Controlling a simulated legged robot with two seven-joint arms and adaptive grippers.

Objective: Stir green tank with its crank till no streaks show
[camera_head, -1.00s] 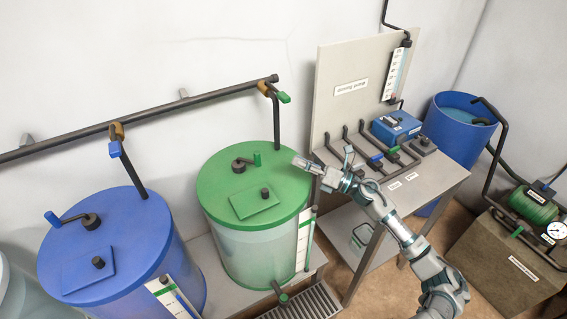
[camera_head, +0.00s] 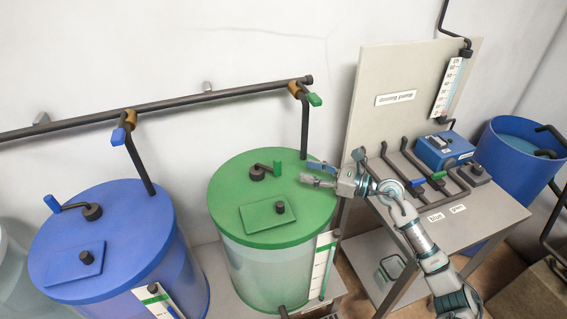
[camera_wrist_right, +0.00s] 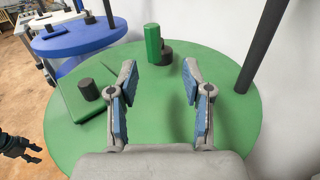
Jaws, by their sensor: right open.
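The green tank (camera_head: 270,270) has a green lid (camera_head: 230,190) and a pale, see-through wall; I cannot make out streaks inside. Its crank (camera_head: 265,168) sits on the lid, with a dark hub, a short arm and an upright green handle (camera_head: 277,168). My right gripper (camera_head: 314,173) is open and empty over the lid's right edge, to the right of the handle and apart from it. In the right wrist view the crank handle (camera_wrist_right: 153,43) stands beyond the open fingers (camera_wrist_right: 162,88). A dark claw-like shape (camera_wrist_right: 20,147), perhaps my left gripper, shows there at lower left.
A small hatch with a black knob (camera_head: 280,207) is on the green lid. A vertical pipe (camera_head: 305,130) rises behind it. The blue tank (camera_head: 110,240) stands left. A bench (camera_head: 465,215) with valves and a blue box (camera_head: 444,150) is right.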

